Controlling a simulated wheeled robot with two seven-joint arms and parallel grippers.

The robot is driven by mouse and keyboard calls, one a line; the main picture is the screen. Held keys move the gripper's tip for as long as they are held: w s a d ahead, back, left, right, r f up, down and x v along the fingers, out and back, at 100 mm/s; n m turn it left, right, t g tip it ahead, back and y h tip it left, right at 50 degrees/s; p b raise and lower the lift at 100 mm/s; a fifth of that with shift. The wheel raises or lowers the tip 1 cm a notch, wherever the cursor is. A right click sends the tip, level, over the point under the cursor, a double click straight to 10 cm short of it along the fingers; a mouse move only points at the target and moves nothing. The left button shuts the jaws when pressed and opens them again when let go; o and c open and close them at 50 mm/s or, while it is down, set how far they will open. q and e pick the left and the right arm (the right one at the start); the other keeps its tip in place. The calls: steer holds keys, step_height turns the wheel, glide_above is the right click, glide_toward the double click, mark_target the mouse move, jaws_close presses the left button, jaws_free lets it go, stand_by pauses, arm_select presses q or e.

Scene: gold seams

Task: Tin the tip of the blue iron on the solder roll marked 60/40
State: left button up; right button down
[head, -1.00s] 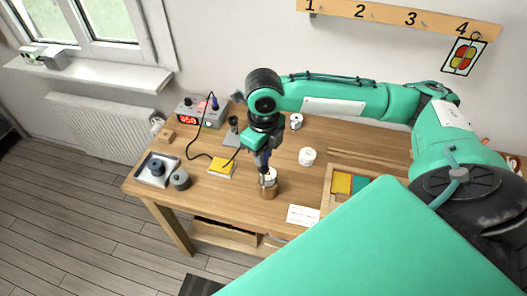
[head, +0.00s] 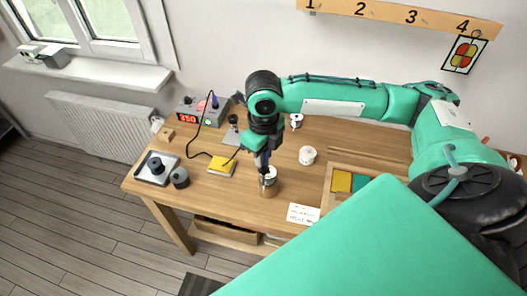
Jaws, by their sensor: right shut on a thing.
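My right gripper (head: 262,158) points down over the front middle of the table and is shut on the blue iron (head: 263,168), which shows only as a thin dark blue sliver. A black cord runs back to the station. Below it a solder roll (head: 270,184), pale on top and brown below, stands on the table. The iron's tip is at or just over this roll; I cannot tell whether they touch. A white roll (head: 307,156) stands to the right and another (head: 296,121) farther back. No 60/40 mark is readable. My left gripper is not in view.
A grey station (head: 190,114) with a red display stands at the back left. A yellow sponge (head: 222,165) lies left of the gripper. A dark round pot (head: 180,178) and a tray (head: 142,170) are farther left. A white card (head: 303,213) and a wooden tray (head: 328,197) lie right.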

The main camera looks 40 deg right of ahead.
steer(key=shift+p, duration=0.45)
stand_by(1.3)
stand_by(1.0)
step_height(320, 180, up, 6)
steer(key=p, duration=0.7)
steer(key=shift+f, duration=0.1)
stand_by(0.5)
